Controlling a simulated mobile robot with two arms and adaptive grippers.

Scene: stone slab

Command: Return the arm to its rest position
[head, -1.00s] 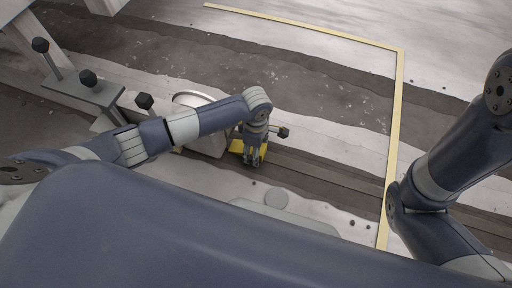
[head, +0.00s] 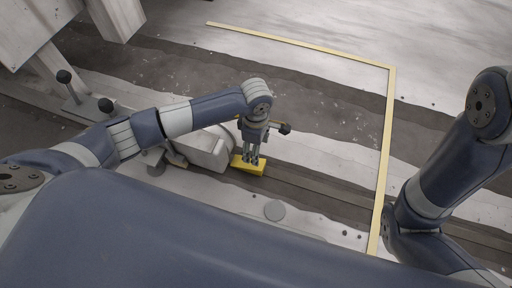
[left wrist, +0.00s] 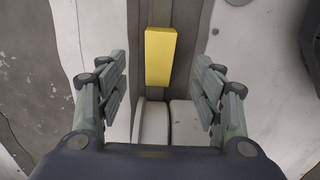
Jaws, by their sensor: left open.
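My left arm reaches in from the left in the head view. Its left gripper (head: 252,160) points down over the stone slab. In the left wrist view the left gripper (left wrist: 160,90) has its two fingers wide apart with nothing between them. A yellow block (head: 246,168) lies under and beside the fingertips. The yellow block also shows in the left wrist view (left wrist: 160,55), ahead of the fingers and apart from them. My right arm shows at the right of the head view, bent, with its gripper out of view.
A light grey machine body (head: 207,150) stands just left of the left gripper. A yellow line (head: 386,140) marks a corner on the floor.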

